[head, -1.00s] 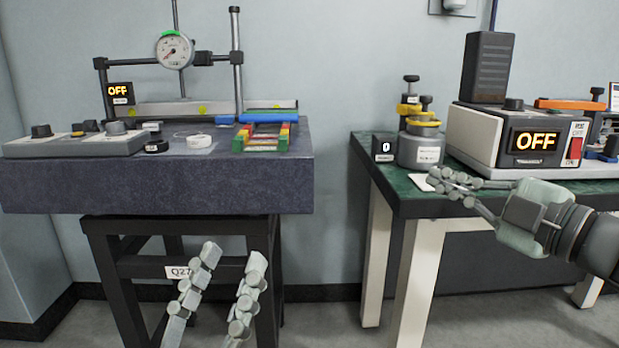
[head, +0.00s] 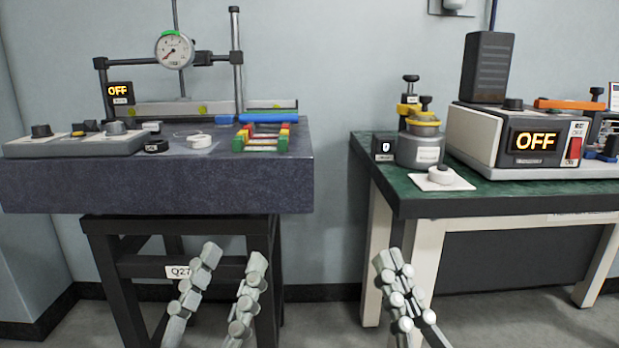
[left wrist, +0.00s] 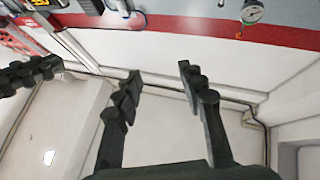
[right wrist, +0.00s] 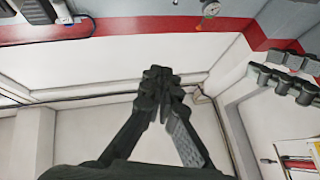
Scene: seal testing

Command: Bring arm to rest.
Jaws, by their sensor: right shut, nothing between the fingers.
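My left gripper (head: 224,285) is low in the head view, in front of the black stand. Its two fingers are apart, with nothing between them; the left wrist view (left wrist: 160,95) shows the same gap. My right gripper (head: 396,280) is low in the head view, in front of the green bench's pale leg. Its fingers are together and empty, and the tips also meet in the right wrist view (right wrist: 158,75). Both grippers point up and are below the work surfaces, apart from them.
A granite plate (head: 150,187) with a dial gauge (head: 175,50) stands at left. The green bench (head: 480,196) at right holds a box reading OFF (head: 520,138), a metal pot (head: 420,150) and a white ring on a white pad (head: 437,178). A gap separates the tables.

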